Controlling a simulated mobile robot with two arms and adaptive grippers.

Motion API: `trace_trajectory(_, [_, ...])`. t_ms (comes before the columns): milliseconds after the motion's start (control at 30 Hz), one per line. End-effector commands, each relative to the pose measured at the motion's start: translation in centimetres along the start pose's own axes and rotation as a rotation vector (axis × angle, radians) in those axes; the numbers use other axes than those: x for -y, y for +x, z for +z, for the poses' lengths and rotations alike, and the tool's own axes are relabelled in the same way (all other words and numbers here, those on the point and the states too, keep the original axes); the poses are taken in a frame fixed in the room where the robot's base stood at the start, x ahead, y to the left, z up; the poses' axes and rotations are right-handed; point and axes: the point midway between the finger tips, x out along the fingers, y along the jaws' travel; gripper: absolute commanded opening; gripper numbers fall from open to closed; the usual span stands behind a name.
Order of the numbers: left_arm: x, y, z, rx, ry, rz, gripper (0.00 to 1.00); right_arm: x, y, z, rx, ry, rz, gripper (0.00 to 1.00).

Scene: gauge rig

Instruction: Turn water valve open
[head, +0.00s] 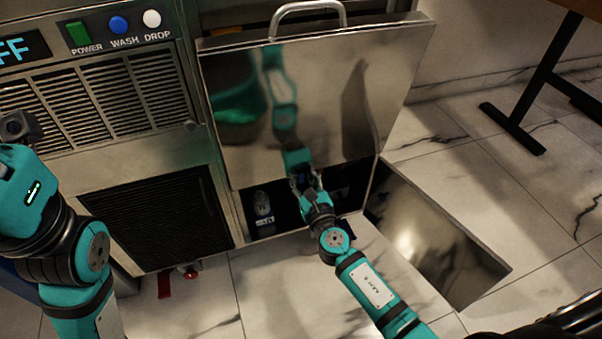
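No part is clearly labelled as the water valve. Low under the machine, a red lever-like piece (164,285) and a small red knob-like part (190,272) show near the floor, partly hidden by the machine's lower edge. My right gripper (307,182) is at the dark opening below the steel panel, fingers apart, with nothing clearly between them. It is up and to the right of the red parts. My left arm's dark end (18,128) is at the left picture edge; its fingers cannot be made out.
A tilted steel panel (310,85) with a top handle (307,8) mirrors my arm. A pale fitting (263,205) sits in the opening. Green, blue and white buttons (118,25) are above left. A floor recess (430,240) lies right; a black table leg (525,110) stands beyond.

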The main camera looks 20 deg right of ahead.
Motion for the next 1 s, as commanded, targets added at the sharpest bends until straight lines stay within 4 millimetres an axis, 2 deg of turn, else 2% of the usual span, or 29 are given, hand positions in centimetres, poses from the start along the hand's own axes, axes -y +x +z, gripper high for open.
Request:
trace_trajectory(567, [0.00, -0.18, -0.17, 0.003, -0.001, 0.000, 0.38, 0.21, 0.09, 0.15, 0.003, -0.035, -0.005, 0.00])
trace_trajectory(600, [0.00, -0.17, -0.18, 0.003, -0.001, 0.000, 0.38, 0.21, 0.10, 0.15, 0.003, -0.035, -0.005, 0.24])
trace_trajectory(700, [0.00, -0.16, -0.19, 0.003, -0.001, 0.000, 0.38, 0.18, 0.09, 0.13, 0.003, -0.035, -0.004, 0.37])
trace_trajectory(1000, [0.02, 0.18, -0.45, -0.010, 0.002, 0.004, 0.38, 0.06, -0.12, 0.02, 0.000, -0.034, -0.002, 0.38])
